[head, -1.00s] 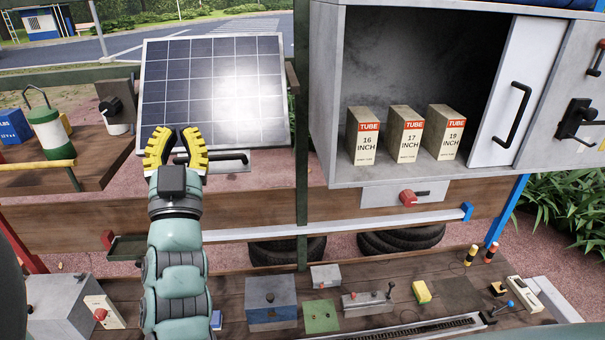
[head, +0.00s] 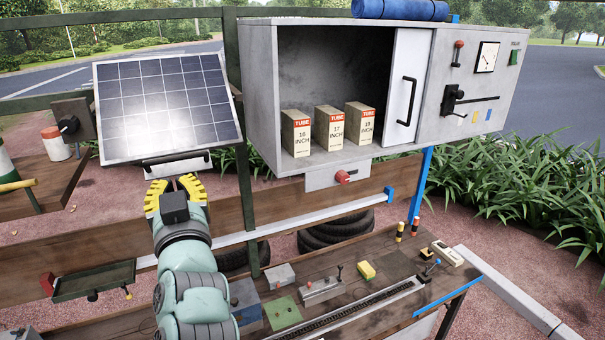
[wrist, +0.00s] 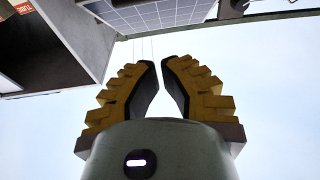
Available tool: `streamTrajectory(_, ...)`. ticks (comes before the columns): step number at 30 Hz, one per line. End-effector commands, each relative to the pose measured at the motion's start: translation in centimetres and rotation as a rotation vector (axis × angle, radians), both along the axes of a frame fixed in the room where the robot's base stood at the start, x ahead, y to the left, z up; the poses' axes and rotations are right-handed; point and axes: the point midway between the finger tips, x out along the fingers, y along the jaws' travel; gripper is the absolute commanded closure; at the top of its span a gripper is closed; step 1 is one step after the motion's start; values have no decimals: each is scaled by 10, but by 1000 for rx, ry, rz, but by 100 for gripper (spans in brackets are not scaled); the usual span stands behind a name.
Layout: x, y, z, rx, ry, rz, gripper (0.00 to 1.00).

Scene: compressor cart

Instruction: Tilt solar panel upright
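The solar panel (head: 168,105) is a blue gridded sheet in a pale frame, leaning back at a slant in the head view's upper left. A dark bar handle (head: 177,162) runs along its lower edge. My gripper (head: 174,180), with yellow ridged fingers, is just below this handle in the picture. In the wrist view my gripper (wrist: 159,64) has its fingertips a small gap apart with nothing between them. The panel (wrist: 160,14) shows at the top of that view, beyond the fingertips. I cannot tell the exact distance to the handle.
Right of the panel is a grey open cabinet (head: 262,100) holding tube boxes (head: 331,128), with a white sliding door (head: 408,85). A dark green post (head: 247,190) stands between them. Below is a wooden workbench (head: 400,265) with switches and levers.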

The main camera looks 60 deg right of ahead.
Motion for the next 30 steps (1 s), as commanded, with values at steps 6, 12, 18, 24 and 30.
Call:
streamTrajectory(6, 6, -2, 1, -9, 0, 6, 100)
streamTrajectory(12, 17, -8, 3, -9, -4, 7, 100)
streamTrajectory(18, 30, -17, 4, -10, -5, 5, 100)
streamTrajectory(24, 45, -25, 7, -3, -7, 4, 100)
streamTrajectory(30, 57, -34, 10, -11, -7, 2, 100)
